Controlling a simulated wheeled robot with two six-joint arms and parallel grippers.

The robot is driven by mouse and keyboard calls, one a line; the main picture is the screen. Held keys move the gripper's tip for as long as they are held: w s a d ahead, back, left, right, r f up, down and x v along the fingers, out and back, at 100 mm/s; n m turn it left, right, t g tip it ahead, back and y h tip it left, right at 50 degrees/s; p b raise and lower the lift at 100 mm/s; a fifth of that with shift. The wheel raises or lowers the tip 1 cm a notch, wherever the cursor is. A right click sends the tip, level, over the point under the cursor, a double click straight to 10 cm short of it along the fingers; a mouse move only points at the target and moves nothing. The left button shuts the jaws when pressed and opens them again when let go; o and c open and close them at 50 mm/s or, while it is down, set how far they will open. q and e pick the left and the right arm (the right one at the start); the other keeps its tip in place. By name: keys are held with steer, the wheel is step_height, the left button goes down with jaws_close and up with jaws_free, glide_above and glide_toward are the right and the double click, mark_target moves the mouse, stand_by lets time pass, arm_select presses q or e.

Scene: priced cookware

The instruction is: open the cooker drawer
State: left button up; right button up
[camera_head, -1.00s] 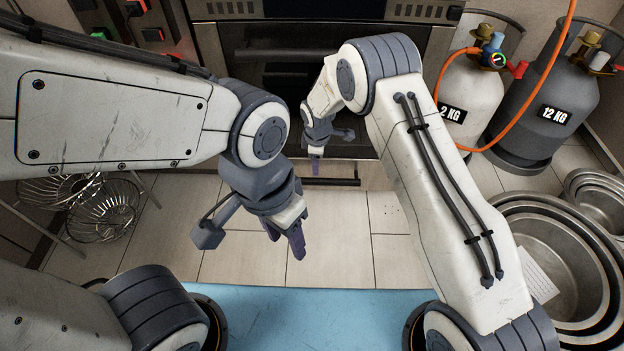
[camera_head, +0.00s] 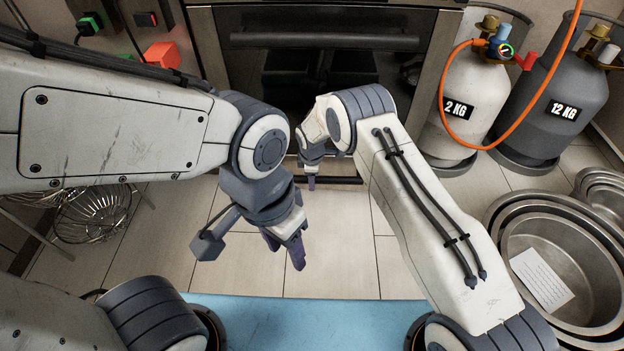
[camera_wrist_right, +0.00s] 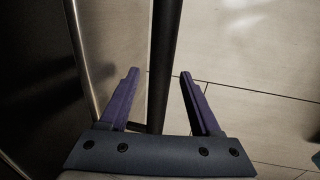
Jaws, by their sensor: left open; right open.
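The cooker (camera_head: 330,60) stands ahead, with a dark glass oven door and a long dark door handle. Low on its front is the dark bar handle (camera_head: 345,181) of the drawer, partly hidden by my right arm; the drawer front is mostly hidden. My right gripper (camera_head: 311,183) is down at this bar. In the right wrist view the bar (camera_wrist_right: 165,50) runs between the two spread purple fingers of my right gripper (camera_wrist_right: 158,76), which are not closed on it. My left gripper (camera_head: 287,245) is open and empty above the floor, away from the cooker.
Two gas cylinders, one white (camera_head: 462,105) and one grey (camera_head: 555,100), stand right of the cooker with an orange hose. Nested metal pans (camera_head: 500,222) lie at right. Wire baskets (camera_head: 92,212) lie at left. Tiled floor (camera_head: 340,255) between is clear.

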jaws_close()
stand_by(1.4)
